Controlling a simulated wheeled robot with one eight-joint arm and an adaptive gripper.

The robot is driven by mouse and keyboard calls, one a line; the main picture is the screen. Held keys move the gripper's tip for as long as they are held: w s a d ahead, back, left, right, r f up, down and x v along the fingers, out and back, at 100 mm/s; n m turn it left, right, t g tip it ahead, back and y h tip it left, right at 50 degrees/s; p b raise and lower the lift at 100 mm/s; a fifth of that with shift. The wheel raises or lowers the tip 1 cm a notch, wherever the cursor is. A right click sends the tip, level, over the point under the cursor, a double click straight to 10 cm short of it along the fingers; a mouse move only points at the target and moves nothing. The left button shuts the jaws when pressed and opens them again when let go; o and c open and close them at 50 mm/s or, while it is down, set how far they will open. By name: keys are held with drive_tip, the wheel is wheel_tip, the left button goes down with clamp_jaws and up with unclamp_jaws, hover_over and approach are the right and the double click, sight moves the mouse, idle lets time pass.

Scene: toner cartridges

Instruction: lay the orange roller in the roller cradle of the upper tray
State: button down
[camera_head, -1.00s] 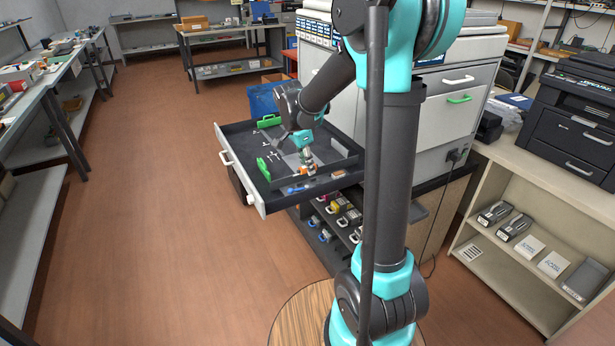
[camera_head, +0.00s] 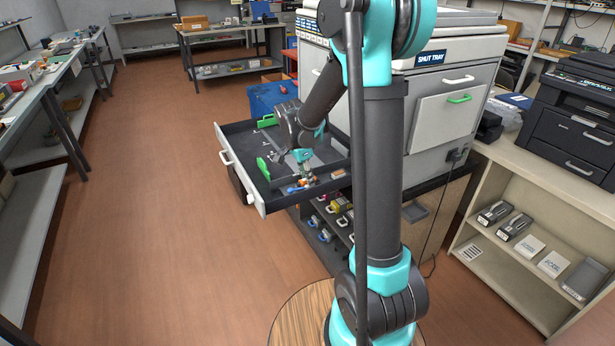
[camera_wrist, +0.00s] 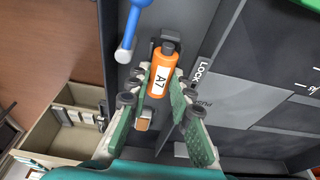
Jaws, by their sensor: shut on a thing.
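The orange roller (camera_wrist: 158,78), marked A7 and with a dark end, is between the fingers of my gripper (camera_wrist: 163,84) in the wrist view. My gripper is shut on it. The roller's dark end lies at a dark bracket (camera_wrist: 168,38) on the tray floor; I cannot tell whether it rests in it. In the head view my gripper (camera_head: 304,172) is low over the near right part of the pulled-out upper tray (camera_head: 226,158). The roller is small and partly hidden there.
A blue rod with a round end (camera_wrist: 126,52) lies close to the roller. A LOCK label (camera_wrist: 203,72) is to its right. Below are shelves with cartridges (camera_head: 331,222). Open floor (camera_head: 150,220) is left of the tray.

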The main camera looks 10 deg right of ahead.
sight(301, 181)
drive_tip(key=shift+f, duration=0.3)
drive_tip(key=c, duration=1.6)
unclamp_jaws()
drive_tip(key=shift+r, duration=0.1)
drive_tip(key=v, duration=1.3)
drive_tip(key=s+d+f+n+t, duration=0.1)
drive_tip(key=s+d+f+n, duration=0.1)
drive_tip(key=s+f+n, duration=0.2)
drive_tip(key=s+d+f+n+t+y, duration=0.1)
drive_tip(key=s+f+n, duration=0.4)
drive_tip(key=s, duration=0.5)
drive_tip(key=s+d+f+n+t+y, duration=0.1)
drive_tip(key=s+d+f+n, duration=0.3)
drive_tip(key=s, duration=0.3)
drive_tip(key=shift+f+n, duration=0.4)
drive_tip(key=shift+n, duration=0.3)
